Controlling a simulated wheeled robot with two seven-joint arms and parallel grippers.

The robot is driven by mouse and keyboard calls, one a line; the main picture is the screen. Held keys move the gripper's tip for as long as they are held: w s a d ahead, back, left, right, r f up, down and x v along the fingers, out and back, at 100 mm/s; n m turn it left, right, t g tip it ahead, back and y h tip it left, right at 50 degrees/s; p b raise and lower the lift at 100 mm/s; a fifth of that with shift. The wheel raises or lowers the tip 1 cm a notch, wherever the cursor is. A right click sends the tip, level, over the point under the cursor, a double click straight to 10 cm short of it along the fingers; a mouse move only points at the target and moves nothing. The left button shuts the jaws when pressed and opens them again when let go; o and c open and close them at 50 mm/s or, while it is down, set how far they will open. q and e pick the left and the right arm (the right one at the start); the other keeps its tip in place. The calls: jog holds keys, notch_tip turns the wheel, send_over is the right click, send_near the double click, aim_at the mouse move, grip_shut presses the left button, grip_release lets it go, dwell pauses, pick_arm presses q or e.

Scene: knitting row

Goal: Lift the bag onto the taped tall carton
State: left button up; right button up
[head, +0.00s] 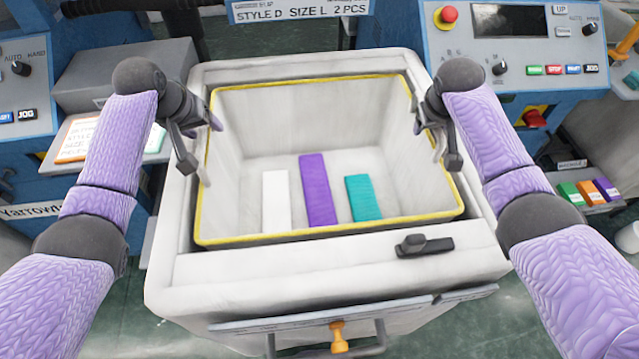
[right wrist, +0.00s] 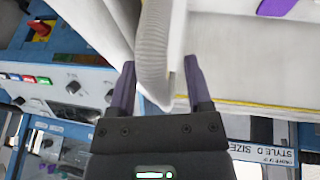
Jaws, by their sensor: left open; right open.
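A pale, open-topped bin or bag (head: 320,90) with a yellow rim sits in a white cart; I cannot tell if it is the task's bag. White, purple and teal flat pieces lie on its floor. My left gripper (head: 198,143) is open at its left wall, my right gripper (head: 437,143) open at its right wall. In the right wrist view a grey ribbed strap (right wrist: 155,45) runs between the open fingers of my right gripper (right wrist: 158,85); the fingers are not closed on it. What lies between the left fingers is too small to tell. No taped tall carton shows.
The white cart (head: 330,275) has a black latch-like part (head: 424,246) on its front ledge. Blue machine panels with buttons stand at the right (head: 540,60) and left (head: 25,75). Colored small blocks (head: 588,193) lie on a shelf at right. Green floor shows below.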

pick_arm(q)
jog(key=shift+w+d+f, duration=0.1)
jog(key=shift+w+f, duration=0.05)
jog(key=shift+f, duration=0.25)
pick_arm(e)
jog(key=shift+w+f, duration=0.15)
jog(key=shift+f, duration=0.2)
pick_arm(q)
jog(key=shift+c, duration=0.3)
pick_arm(e)
jog(key=shift+c, duration=0.3)
pick_arm(q)
grip_shut()
pick_arm(e)
jog(key=shift+d, duration=0.1)
grip_shut()
